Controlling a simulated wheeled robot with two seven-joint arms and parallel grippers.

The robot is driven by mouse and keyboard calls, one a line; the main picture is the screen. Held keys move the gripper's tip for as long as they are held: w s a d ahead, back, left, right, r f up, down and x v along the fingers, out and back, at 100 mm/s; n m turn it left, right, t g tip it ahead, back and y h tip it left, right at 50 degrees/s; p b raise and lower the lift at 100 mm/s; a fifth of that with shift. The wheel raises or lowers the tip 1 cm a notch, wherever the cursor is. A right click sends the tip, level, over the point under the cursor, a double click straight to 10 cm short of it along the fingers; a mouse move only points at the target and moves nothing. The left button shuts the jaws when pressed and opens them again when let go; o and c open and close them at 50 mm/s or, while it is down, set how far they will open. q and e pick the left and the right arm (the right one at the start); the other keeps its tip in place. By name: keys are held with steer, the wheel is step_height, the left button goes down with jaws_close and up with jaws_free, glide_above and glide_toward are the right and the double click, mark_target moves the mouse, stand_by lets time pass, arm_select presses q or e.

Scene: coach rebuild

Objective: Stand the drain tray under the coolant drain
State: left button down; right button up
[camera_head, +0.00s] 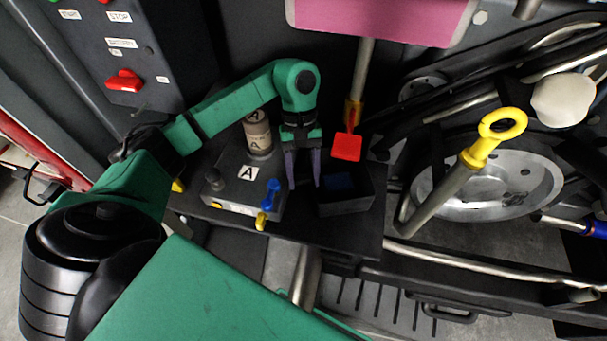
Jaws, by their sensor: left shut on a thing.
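The drain tray appears to be the black open box (345,207) with a blue patch inside, on the dark shelf right of the grey box. My left gripper (303,186) points down at the tray's left end, its two purple fingers a little apart. It is shut on the tray, though the spot between the fingers is too dark to make out. A red square piece (347,147) hangs on a red and yellow fitting below a grey pipe, just behind and above the tray; it looks like the coolant drain. My right gripper is not in view.
A grey box marked A (240,182) with blue and yellow levers stands left of the gripper, a beige cylinder (258,136) behind it. A pipe with a yellow ring (500,125) and a metal wheel (490,190) are on the right. A pink panel (385,18) hangs above.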

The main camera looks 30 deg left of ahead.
arm_select(q)
steer(key=shift+f, duration=0.1)
steer(key=shift+c, duration=0.9)
jaws_free()
steer(key=shift+w+d, duration=0.1)
steer(key=shift+r, duration=0.2)
steer(key=p+v, duration=0.1)
steer(key=v, duration=1)
steer(key=shift+w+r, duration=0.15)
steer(key=shift+r, duration=0.1)
